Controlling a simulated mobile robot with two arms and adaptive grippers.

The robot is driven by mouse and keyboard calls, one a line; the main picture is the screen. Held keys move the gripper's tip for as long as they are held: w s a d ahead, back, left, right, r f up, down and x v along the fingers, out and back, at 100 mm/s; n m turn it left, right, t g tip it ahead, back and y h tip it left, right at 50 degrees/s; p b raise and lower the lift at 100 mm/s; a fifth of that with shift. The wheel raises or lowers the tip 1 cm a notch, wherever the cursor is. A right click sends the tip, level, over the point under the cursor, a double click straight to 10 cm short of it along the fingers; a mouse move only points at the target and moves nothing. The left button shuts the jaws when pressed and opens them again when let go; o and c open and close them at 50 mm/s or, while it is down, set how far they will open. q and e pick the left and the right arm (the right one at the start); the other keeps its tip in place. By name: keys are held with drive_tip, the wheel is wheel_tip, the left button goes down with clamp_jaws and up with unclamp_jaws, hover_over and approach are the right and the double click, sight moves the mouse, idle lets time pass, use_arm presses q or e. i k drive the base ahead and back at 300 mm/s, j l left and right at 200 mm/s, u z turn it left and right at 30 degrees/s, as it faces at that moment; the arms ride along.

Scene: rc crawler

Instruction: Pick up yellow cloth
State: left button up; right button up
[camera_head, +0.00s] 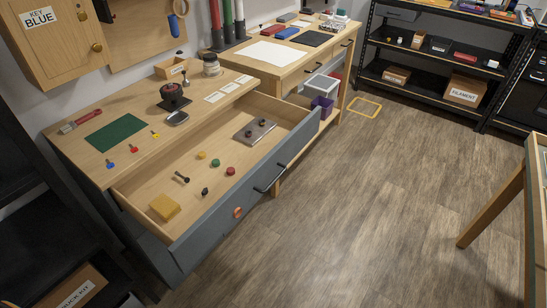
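The yellow cloth (165,207) looks like a small folded yellow square. It lies at the near left corner inside the open drawer (216,225) of the wooden workbench. Its top is uncovered, and a little space separates it from the other things in the drawer. Neither my left nor my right gripper shows in the head view.
The drawer also holds a metal plate (254,131), a dark small tool (181,178) and several coloured knobs. The drawer front with its dark handle (270,178) juts into the room.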

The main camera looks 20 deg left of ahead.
sight(164, 206)
drive_tip(key=u, duration=1.85)
drive_tip(key=i+l+u, duration=0.1)
drive_tip(key=l+u, duration=0.9)
drive_tip(key=l, duration=0.1)
